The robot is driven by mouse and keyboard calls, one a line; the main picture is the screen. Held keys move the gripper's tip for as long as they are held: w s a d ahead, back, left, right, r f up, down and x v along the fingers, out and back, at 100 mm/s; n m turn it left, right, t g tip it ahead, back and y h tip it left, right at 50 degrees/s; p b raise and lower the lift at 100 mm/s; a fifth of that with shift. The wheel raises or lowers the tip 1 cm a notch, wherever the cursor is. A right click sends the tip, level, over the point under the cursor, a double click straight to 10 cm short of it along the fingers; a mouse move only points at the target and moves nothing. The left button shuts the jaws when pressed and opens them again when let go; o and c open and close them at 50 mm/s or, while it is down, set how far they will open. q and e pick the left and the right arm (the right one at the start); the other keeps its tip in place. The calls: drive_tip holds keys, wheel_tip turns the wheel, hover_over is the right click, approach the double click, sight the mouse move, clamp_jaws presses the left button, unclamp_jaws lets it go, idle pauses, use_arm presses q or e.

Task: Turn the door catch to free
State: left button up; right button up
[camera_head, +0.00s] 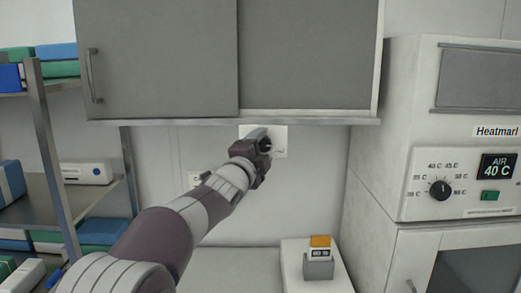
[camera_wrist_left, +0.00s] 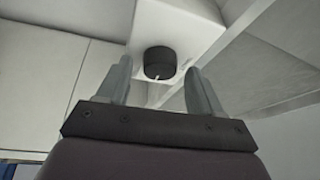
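The door catch looks like a round black knob (camera_wrist_left: 159,62) with a small white pointer mark at its lower edge, on a white plate (camera_wrist_left: 178,25). In the head view, the plate (camera_head: 281,135) is on the wall just under the grey cabinet, and my gripper largely hides the knob. My left gripper (camera_head: 260,143) is in front of the plate. In the left wrist view its two grey fingers (camera_wrist_left: 158,70) are spread, one on each side of the knob, with gaps to it. I cannot tell how deep they reach. My right gripper is not in view.
The wall cabinet (camera_head: 160,60) overhangs just above my gripper. A warming cabinet (camera_head: 440,130) with a dial and "40 C" display stands at the right. A small grey holder (camera_head: 318,268) sits on a white surface below. Metal shelves (camera_head: 45,130) stand at the left.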

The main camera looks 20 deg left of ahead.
use_arm(q)
drive_tip(key=shift+f, duration=0.1)
drive_tip(key=shift+s+a+f+b, duration=0.1)
drive_tip(key=shift+s+b, duration=0.2)
drive_tip(key=shift+s, duration=0.05)
drive_tip(key=s+a+f+b, duration=0.1)
drive_tip(key=s+b, duration=0.2)
drive_tip(key=s, duration=0.8)
drive_tip(key=shift+s+f+b, duration=0.2)
drive_tip(key=shift+s+b, duration=0.15)
drive_tip(key=shift+a, duration=0.1)
